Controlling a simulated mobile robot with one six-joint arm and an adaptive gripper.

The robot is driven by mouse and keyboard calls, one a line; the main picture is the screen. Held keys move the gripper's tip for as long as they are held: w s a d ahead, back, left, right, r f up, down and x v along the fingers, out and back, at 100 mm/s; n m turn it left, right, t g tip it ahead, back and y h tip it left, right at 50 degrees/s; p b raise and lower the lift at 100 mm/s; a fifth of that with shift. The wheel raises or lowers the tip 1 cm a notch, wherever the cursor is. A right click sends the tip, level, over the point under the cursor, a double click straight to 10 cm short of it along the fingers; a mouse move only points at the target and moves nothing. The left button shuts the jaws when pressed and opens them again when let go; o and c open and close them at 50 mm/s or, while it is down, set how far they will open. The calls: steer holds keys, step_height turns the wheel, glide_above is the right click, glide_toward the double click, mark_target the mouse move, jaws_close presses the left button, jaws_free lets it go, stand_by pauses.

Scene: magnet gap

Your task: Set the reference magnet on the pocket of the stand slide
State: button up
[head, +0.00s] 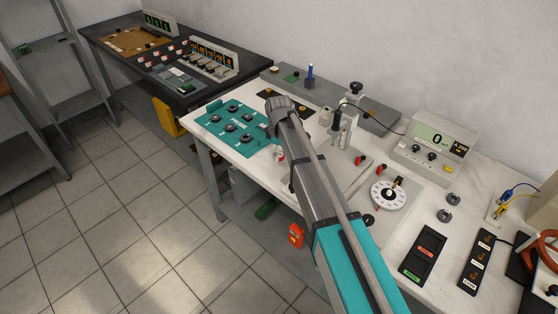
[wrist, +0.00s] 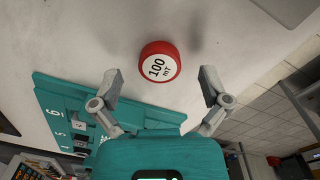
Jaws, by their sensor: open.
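The reference magnet is a red round disc (wrist: 160,62) with a white face labelled "100 mT". In the wrist view it sits on the white bench top, ahead of and between the spread fingers of my gripper (wrist: 159,80). My gripper is open and empty, with gaps on both sides of the disc. In the head view a small red and white piece of it (head: 279,154) shows beside my arm, which hides most of my gripper. The stand (head: 345,117), with a black knob on top, is right of my arm; its slide pocket cannot be made out.
A teal tray with numbered places (head: 228,126) lies left of my arm and shows in the wrist view (wrist: 62,112). The meter reading 0 (head: 436,140), a white dial (head: 389,195) and black switch panels (head: 424,254) stand to the right. Red-knobbed parts lie mid-bench.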

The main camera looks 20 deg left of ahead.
steer(key=shift+f, duration=0.5)
steer(key=shift+c, duration=0.3)
steer(key=c, duration=1.2)
steer(key=shift+r, duration=0.2)
steer(key=shift+c, duration=0.2)
step_height(320, 180, up, 3)
steer(key=p, duration=0.2)
steer(key=shift+p, duration=0.35)
steer(key=s+d+r+p, duration=0.7)
steer(key=s+r+p, duration=0.2)
steer(key=s, duration=0.2)
steer(key=shift+s+d+r+p, duration=0.25)
steer(key=shift+s+r+p, duration=0.1)
steer(key=shift+s+p, duration=0.05)
steer(key=shift+s, duration=0.1)
